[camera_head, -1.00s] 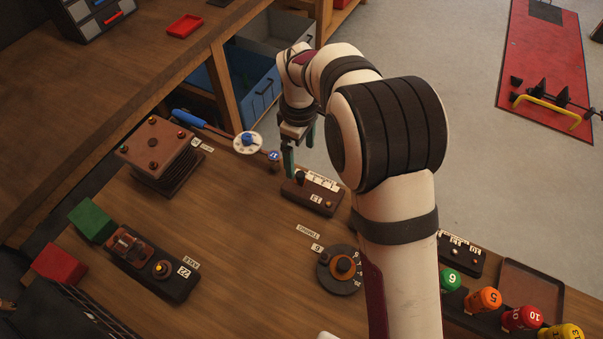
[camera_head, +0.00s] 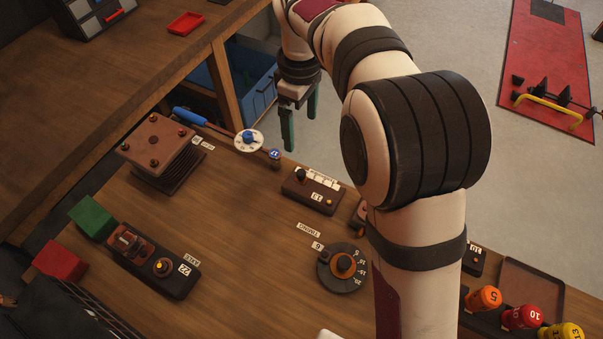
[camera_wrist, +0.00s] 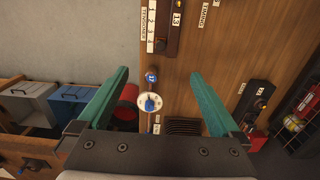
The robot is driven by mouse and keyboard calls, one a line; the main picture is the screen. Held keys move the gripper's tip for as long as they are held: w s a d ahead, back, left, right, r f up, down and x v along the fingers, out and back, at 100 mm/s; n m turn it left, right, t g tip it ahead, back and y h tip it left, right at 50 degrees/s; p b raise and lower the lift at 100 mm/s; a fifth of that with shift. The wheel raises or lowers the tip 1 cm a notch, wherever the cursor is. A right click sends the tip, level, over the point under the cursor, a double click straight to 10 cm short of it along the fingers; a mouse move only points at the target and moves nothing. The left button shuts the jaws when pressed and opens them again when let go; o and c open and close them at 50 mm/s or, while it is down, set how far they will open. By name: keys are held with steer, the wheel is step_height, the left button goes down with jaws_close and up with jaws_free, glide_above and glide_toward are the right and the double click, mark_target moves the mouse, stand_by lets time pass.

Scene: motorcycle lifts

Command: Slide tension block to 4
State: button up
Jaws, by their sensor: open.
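The tension block is a dark slider unit (camera_head: 322,196) marked 13 near the bench's back edge, with a white number strip (camera_head: 318,179). Its small dark knob (camera_head: 301,175) sits at the left end. In the wrist view the strip (camera_wrist: 152,25) is labelled TENSIONER and reads 1 to 4; the knob (camera_wrist: 160,46) is at the 4 end, by the 4. My gripper (camera_head: 300,130) is open and empty, raised beyond the knob and apart from it. In the wrist view its green fingers (camera_wrist: 160,75) are spread wide, with the slider unit beyond them.
A blue-handled tool with a white dial (camera_head: 248,141) lies left of the slider unit. A stacked plate block (camera_head: 158,145) stands farther left. A round timing dial (camera_head: 342,267) is in front. An axle unit (camera_head: 155,262) is at front left. The middle of the bench is clear.

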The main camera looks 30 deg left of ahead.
steer(key=s+d+r+m+y, duration=0.1)
steer(key=s+d+r+m, duration=0.25)
steer(key=d+m, duration=0.45)
steer(key=s+d+r+m, duration=0.3)
steer(key=s+d+m, duration=0.1)
steer(key=d, duration=0.8)
steer(key=s+d+f+m, duration=0.2)
steer(key=s+d+m, duration=0.1)
steer(key=s+m, duration=0.2)
steer(key=s+d+f+m, duration=0.2)
steer(key=s+d+m, duration=0.2)
steer(key=s, duration=0.5)
steer(key=m, duration=0.2)
steer(key=shift+s+d+f+m+y, duration=0.15)
steer(key=shift+d+f+m+y, duration=0.15)
steer(key=shift+f+y, duration=0.1)
